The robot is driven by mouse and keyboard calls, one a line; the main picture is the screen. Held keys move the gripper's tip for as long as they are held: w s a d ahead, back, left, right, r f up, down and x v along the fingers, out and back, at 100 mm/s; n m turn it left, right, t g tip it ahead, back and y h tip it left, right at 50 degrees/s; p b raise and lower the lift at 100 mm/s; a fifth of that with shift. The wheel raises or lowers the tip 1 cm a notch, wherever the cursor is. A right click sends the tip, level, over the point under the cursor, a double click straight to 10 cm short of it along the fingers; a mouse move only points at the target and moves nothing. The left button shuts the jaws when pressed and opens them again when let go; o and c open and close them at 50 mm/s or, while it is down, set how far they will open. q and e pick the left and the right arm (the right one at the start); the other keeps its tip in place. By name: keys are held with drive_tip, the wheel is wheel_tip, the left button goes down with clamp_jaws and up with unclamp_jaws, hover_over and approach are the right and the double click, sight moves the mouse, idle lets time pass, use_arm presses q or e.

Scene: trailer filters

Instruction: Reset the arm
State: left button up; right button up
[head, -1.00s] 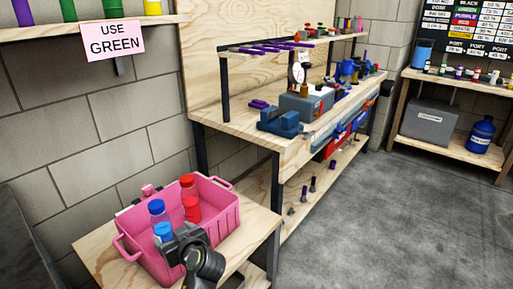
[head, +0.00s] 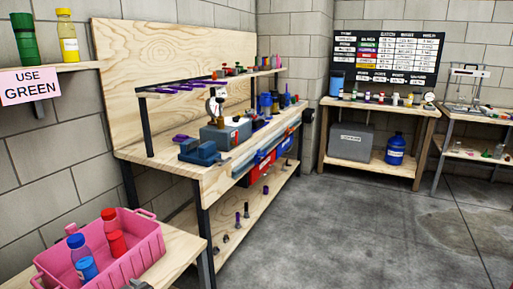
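Neither of my grippers shows clearly in the head view. Only a small dark piece (head: 138,285) shows at the bottom edge, in front of the pink crate; I cannot tell whether it is part of my arm. The pink crate (head: 133,262) stands on a wooden table at the lower left. It holds red-capped and blue-capped bottles.
A wooden workbench (head: 222,178) with a blue vise (head: 200,152) and grey box runs along the left wall. A "USE GREEN" sign (head: 31,86) hangs from a shelf. A side table (head: 375,171) and a chart (head: 388,57) are at the back. The grey floor (head: 340,235) is clear.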

use_arm(q)
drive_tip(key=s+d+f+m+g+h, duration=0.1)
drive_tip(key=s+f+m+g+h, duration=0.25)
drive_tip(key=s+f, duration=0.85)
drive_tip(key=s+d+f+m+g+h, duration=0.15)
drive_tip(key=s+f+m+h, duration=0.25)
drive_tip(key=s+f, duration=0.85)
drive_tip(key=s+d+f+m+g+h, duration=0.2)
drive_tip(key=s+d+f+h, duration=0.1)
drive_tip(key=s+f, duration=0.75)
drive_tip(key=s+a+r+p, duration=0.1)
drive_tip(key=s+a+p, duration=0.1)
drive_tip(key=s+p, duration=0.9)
drive_tip(key=p, duration=0.5)
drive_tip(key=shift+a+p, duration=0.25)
drive_tip(key=shift+p, duration=0.1)
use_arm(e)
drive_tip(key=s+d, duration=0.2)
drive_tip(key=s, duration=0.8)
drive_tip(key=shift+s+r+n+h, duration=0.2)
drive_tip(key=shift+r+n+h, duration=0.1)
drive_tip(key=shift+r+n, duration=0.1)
